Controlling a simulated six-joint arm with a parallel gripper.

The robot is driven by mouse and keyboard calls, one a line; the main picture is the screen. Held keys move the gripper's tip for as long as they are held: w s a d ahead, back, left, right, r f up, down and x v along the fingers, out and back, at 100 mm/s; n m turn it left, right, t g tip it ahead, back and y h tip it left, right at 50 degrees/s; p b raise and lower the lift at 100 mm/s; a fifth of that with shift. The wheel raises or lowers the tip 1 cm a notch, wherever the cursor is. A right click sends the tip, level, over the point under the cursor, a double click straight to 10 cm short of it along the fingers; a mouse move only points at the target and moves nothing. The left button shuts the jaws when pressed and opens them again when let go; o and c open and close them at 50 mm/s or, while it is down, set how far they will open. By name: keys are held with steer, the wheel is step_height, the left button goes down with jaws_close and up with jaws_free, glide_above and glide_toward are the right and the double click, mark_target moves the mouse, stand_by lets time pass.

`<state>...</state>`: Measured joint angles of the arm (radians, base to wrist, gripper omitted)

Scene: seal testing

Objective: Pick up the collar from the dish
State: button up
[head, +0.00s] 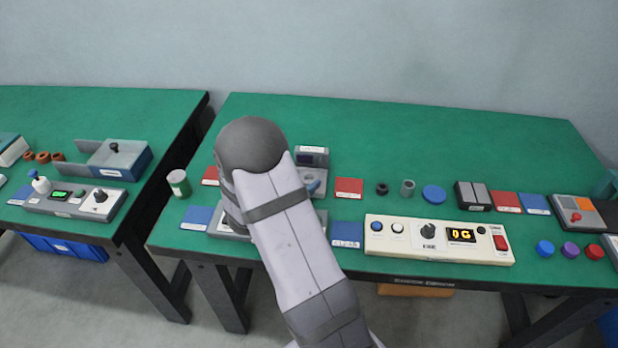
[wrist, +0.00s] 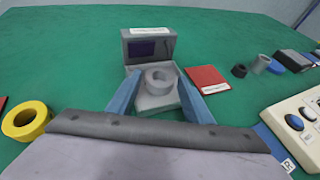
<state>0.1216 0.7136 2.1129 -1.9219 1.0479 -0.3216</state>
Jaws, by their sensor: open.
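A grey collar (wrist: 152,84), a thick ring with a round hole, sits on a light grey, square-looking dish or plate (wrist: 157,104) in front of a small device with a dark display (wrist: 150,48). My gripper (wrist: 159,80) is open, its two blue fingers on either side of the collar in the wrist view. I cannot tell whether the fingers touch it or how far above it they are.
A red card (wrist: 207,79) lies right of the device. A dark ring (head: 382,188), a grey cylinder (head: 407,188) and a blue disc (head: 433,194) stand further right. A white control panel (head: 440,240) lies at the front. A yellow ring (wrist: 38,124) is at the left. The table's back is clear.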

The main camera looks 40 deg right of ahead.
steer(key=shift+x, duration=0.85)
steer(key=shift+r, duration=0.1)
steer(key=c, duration=1)
steer(key=shift+r, duration=0.1)
step_height(320, 180, up, 10)
